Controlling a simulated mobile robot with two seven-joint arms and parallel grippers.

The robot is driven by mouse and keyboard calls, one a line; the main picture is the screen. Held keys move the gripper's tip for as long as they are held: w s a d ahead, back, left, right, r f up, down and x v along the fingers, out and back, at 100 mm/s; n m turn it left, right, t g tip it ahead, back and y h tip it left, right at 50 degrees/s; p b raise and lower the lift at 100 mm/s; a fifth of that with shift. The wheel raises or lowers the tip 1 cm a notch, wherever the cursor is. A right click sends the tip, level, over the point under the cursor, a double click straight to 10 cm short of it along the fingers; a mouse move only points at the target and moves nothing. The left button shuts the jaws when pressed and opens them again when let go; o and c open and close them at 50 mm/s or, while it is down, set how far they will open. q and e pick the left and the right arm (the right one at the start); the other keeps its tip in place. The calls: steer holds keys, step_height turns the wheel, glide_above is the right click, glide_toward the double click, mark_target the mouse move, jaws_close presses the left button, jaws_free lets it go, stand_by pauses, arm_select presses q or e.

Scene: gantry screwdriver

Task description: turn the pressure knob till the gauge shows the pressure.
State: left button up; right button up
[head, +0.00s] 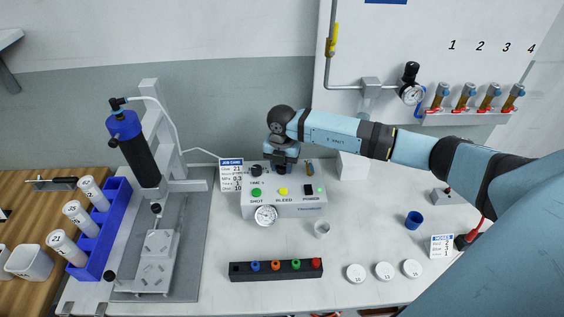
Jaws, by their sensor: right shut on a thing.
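A grey control box (258,208) stands on the bench, with a green SHOT button (256,193), a yellow BLEED button (283,191) and a black POWER switch (308,189). A round white gauge (265,215) is on its front; its needle is too small to read. My right gripper (282,168) comes down from above, shut on the dark pressure knob at the back of the box top. The gripper largely hides the knob. A black TIME knob (256,170) stands left of it. A job card (231,174) stands left of the box. My left gripper is not in view.
A dispensing stand with a blue-capped black cylinder (139,150) is at left. Before the box lie a black rack of coloured tips (276,271), a small cup (322,229) and white discs (384,271). A blue cup (413,220) stands at right.

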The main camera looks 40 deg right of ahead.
steer(key=shift+m, duration=0.4)
steer(key=o, duration=0.9)
steer(key=shift+r, duration=6.95)
